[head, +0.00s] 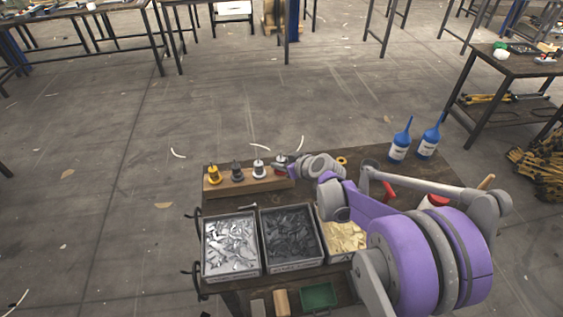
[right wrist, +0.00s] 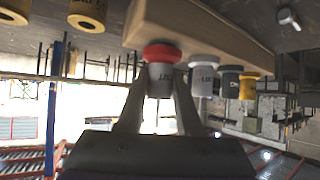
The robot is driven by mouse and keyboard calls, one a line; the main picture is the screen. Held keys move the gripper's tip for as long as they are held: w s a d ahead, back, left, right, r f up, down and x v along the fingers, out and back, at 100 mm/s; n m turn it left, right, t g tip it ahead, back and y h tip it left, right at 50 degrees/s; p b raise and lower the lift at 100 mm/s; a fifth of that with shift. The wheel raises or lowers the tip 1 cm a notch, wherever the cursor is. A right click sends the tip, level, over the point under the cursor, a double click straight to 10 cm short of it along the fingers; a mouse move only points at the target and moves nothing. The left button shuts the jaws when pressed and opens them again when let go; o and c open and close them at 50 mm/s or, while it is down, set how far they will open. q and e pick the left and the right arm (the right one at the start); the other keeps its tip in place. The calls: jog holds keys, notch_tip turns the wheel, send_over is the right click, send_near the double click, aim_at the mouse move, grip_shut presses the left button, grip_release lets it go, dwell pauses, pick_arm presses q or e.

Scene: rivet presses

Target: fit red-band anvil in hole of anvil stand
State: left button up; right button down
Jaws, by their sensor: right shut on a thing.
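The anvil stand is a long wooden block (head: 232,187) at the back left of the workbench; it also shows in the right wrist view (right wrist: 205,25), where the scene appears upside down. A yellow-band anvil (head: 214,175), a dark anvil (head: 237,172) and a white-band anvil (head: 259,170) stand upright along it. My right gripper (right wrist: 160,92) is shut on the red-band anvil (right wrist: 162,55), at the stand's right end beside the white one. The red band overlaps the block's edge in the wrist view; I cannot tell whether its foot is in a hole. My left gripper is out of view.
Bins of silver (head: 231,245), dark (head: 290,237) and gold (head: 345,238) pieces sit in front of the stand. Two blue bottles (head: 399,147) (head: 428,142) stand at the back right. A green tray (head: 318,296) lies at the front. My right arm covers the bench's right part.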

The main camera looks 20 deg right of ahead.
jog(key=shift+c, duration=2.4)
grip_release()
jog(key=v, duration=1)
jog(key=shift+s+r+p, duration=0.3)
jog(key=shift+p, duration=0.15)
jog(key=p+v, duration=0.1)
jog(key=v, duration=1)
jog(key=s+a+f+m+g+h+p, duration=0.2)
jog(key=s+a+f+g, duration=0.3)
jog(key=s+a, duration=0.8)
notch_tip(320, 180, down, 4)
jog(key=shift+s+a+r+m+g+h, duration=0.15)
jog(key=shift+s+a+m+g+h, duration=0.1)
jog(key=shift+s+m+g+h, duration=0.05)
